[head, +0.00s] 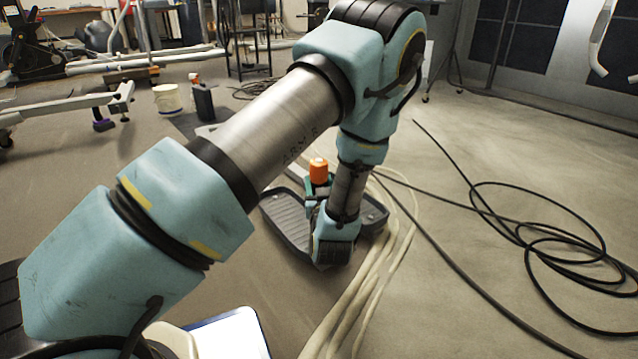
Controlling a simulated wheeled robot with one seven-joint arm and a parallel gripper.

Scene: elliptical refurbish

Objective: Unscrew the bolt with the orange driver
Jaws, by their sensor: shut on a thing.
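The orange driver (319,170) stands upright over the dark grey tray-like footplate, its orange handle showing above my arm's end. My gripper (314,189) is at the driver, just below the orange handle, and looks shut on it. My wrist and forearm hide most of the fingers. The driver's tip and the bolt are hidden, so I cannot tell whether the tip touches the bolt.
The footplate (284,222) is ridged with a raised rim. Pale cables (362,290) run along the floor in front of it. A black cable (540,240) lies coiled at right. A white bucket (167,98) and dark bottle (204,103) stand behind.

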